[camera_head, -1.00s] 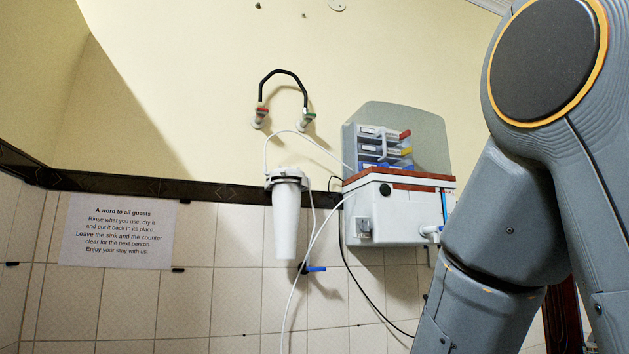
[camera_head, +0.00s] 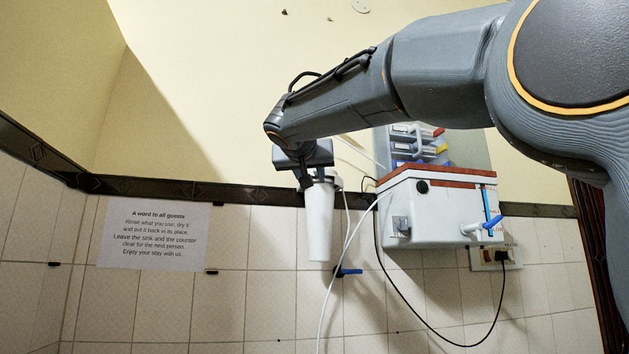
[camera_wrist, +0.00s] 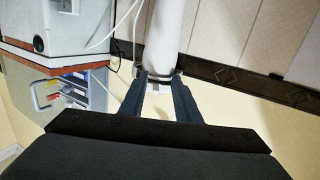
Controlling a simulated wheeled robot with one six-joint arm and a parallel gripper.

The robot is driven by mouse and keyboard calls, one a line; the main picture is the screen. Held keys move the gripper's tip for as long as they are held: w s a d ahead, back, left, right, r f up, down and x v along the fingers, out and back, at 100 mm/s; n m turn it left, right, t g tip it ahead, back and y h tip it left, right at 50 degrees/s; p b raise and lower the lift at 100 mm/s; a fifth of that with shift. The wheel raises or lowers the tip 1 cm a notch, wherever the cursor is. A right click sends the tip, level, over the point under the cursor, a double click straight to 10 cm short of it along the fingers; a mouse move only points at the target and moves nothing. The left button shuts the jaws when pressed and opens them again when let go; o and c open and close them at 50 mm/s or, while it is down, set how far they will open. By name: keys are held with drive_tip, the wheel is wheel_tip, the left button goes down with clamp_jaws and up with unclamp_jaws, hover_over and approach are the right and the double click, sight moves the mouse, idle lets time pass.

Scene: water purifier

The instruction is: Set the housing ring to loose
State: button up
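The water filter's white cylindrical housing (camera_head: 319,232) hangs upright on the wall. In the wrist view the housing (camera_wrist: 165,38) appears upside down, at the top centre. My gripper (camera_head: 318,178) is in front of the top of the housing and hides most of the housing ring and cap there. In the wrist view the two dark fingers of my gripper (camera_wrist: 159,80) stand apart, on either side of the ring area. I cannot tell whether the fingers touch it. The ring's setting cannot be read.
A white purifier box (camera_head: 432,212) with a red-brown top edge and a blue-handled tap (camera_head: 484,226) is to the right. A blue-handled valve (camera_head: 347,271) is below the housing. White tubing and a black cable hang nearby. A notice (camera_head: 153,234) is on the left wall tiles.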

drive_tip(key=w+d+r+p, duration=0.1)
drive_tip(key=w+r+p, duration=0.3)
drive_tip(key=w, duration=0.2)
drive_tip(key=shift+w+m+t, duration=0.25)
drive_tip(key=shift+m+t, duration=0.05)
clamp_jaws()
